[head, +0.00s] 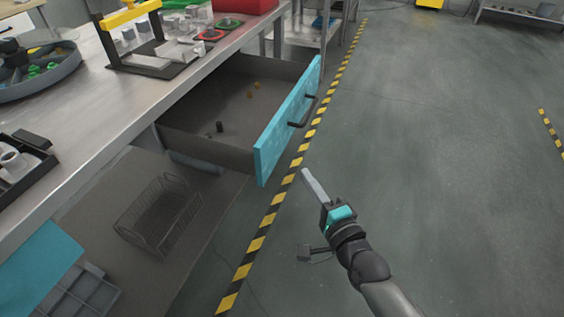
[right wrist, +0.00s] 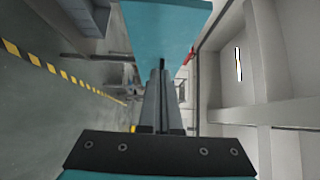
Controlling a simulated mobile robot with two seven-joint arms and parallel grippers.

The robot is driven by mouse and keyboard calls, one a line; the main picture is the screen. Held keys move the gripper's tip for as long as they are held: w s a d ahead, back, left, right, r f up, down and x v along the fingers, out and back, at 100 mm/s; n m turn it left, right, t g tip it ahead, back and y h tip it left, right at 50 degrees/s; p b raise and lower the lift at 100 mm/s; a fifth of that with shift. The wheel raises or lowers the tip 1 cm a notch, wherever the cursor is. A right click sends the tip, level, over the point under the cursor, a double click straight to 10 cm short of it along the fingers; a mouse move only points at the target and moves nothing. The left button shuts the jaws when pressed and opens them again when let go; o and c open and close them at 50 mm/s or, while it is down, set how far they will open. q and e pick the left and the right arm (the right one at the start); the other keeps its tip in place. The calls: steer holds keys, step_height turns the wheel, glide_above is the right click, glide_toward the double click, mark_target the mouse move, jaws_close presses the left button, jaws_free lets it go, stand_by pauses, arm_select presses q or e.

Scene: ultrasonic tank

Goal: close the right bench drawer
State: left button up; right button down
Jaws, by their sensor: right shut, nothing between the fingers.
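The right bench drawer (head: 288,117) has a blue front with a dark handle (head: 303,111). It is pulled out from under the bench, and several small items lie inside. My right gripper (head: 306,173) is shut and empty, a little in front of the drawer front's near end. In the right wrist view the fingers (right wrist: 162,75) point toward a blue panel (right wrist: 165,30), which looks like the drawer front. I cannot tell whether they touch it. My left gripper is not in view.
The steel bench top (head: 95,100) carries a round tray (head: 40,75), a yellow-handled rack (head: 130,15) and a black tray (head: 20,165). A wire basket (head: 160,215) stands on the lower shelf. Another blue front (head: 40,265) is at lower left. The floor at right (head: 430,130) is clear.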

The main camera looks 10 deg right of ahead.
mark_target(274, 150)
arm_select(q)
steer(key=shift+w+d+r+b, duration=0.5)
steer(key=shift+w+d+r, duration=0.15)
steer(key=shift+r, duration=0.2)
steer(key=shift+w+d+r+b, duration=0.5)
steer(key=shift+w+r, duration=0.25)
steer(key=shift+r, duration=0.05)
arm_select(e)
steer(key=shift+w+a, duration=0.7)
steer(key=shift+w, duration=0.5)
steer(key=shift+w+a, duration=0.75)
steer(key=shift+w, duration=0.45)
steer(key=shift+w+a, duration=0.7)
steer(key=shift+w, duration=0.5)
